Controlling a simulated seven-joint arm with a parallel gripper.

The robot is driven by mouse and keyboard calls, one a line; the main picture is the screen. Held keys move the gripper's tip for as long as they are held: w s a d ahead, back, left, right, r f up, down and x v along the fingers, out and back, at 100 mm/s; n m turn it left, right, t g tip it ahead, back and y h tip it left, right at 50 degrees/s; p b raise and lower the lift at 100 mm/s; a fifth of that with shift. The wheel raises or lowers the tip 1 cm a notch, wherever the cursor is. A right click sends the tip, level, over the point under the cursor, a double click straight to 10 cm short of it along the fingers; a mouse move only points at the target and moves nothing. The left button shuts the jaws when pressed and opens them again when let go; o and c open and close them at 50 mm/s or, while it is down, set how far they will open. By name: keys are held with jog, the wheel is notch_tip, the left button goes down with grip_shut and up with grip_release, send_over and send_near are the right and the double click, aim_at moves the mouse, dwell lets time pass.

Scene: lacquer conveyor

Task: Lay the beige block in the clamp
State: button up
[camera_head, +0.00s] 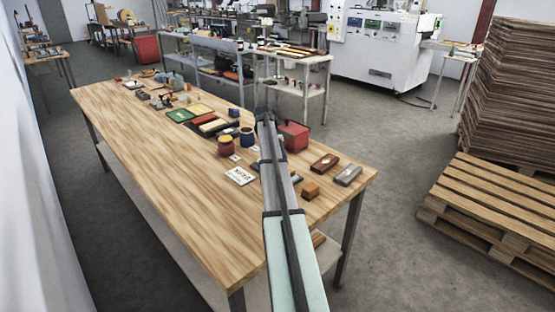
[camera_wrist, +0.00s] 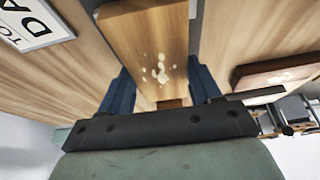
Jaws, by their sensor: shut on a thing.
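In the wrist view my gripper (camera_wrist: 160,90) has its two blue fingers on either side of a tan-brown wooden block (camera_wrist: 145,45) with pale specks, and is shut on it. The block extends toward the top edge of the picture. Its colour is browner than plain beige, so I cannot be sure that it is the beige block. In the head view my arm hides the gripper and the held block. A pale cream block (camera_head: 213,125) lies among items farther along the wooden table. I cannot make out the clamp in either view.
The wooden table (camera_head: 165,150) has a clear left half. A white sign card (camera_head: 241,176), red jar (camera_head: 226,146), blue jar (camera_head: 247,137) and red box (camera_head: 293,136) flank my arm. A brown block (camera_head: 325,162), grey-topped block (camera_head: 348,175) and small orange block (camera_head: 311,190) lie right of it.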

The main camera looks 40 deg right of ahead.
jog(key=shift+f, duration=0.35)
jog(key=o, duration=1.1)
jog(key=shift+f, duration=0.15)
jog(key=shift+o, duration=0.2)
